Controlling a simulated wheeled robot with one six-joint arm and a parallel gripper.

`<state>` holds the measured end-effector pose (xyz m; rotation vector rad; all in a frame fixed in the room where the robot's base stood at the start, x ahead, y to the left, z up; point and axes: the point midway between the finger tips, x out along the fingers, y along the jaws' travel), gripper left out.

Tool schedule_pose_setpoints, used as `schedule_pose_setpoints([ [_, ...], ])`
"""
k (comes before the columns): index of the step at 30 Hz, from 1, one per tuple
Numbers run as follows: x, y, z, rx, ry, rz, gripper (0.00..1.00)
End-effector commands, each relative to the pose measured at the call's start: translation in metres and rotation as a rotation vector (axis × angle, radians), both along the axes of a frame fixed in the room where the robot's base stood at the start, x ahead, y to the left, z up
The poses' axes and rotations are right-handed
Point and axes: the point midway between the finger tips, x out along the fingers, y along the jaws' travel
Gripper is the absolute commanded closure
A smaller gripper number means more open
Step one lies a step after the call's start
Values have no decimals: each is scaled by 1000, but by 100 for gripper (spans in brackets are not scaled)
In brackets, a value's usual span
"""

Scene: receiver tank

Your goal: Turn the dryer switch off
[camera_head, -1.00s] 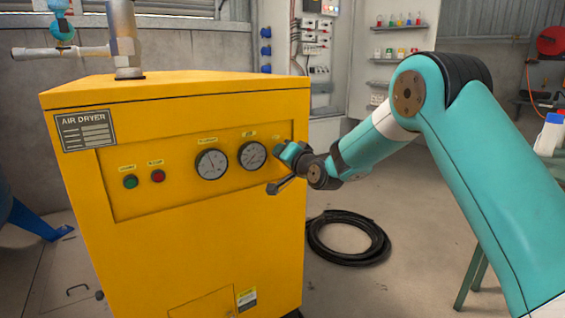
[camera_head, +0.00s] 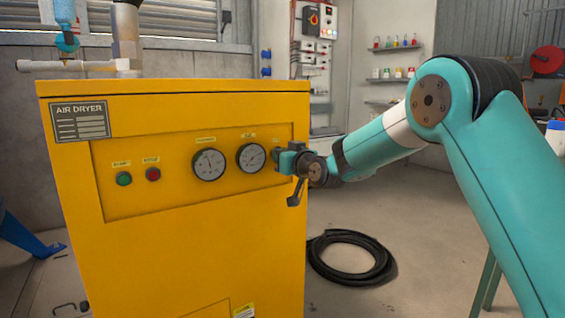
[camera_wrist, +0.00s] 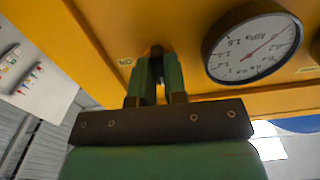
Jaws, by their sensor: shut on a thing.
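The yellow air dryer (camera_head: 200,245) stands at the left in the head view, its control panel facing me. The dryer switch (camera_wrist: 157,49) is a small dark knob at the panel's end, beside a pressure gauge. In the wrist view my gripper (camera_wrist: 157,68) has its two green fingers closed around the knob. In the head view my gripper (camera_head: 281,158) is at the panel's right end and hides the switch. The knob's exact angle cannot be told.
The panel also carries two gauges (camera_head: 208,165) (camera_head: 251,157), a green button (camera_head: 124,179) and a red button (camera_head: 153,174). A black hose coil (camera_head: 350,258) lies on the floor right of the dryer.

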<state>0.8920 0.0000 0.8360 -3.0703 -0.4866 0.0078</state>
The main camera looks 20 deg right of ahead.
Motion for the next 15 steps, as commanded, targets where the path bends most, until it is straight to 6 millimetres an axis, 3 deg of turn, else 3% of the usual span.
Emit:
schedule_pose_setpoints([
  [15,0,0,-1,-49,-14,-1,100],
])
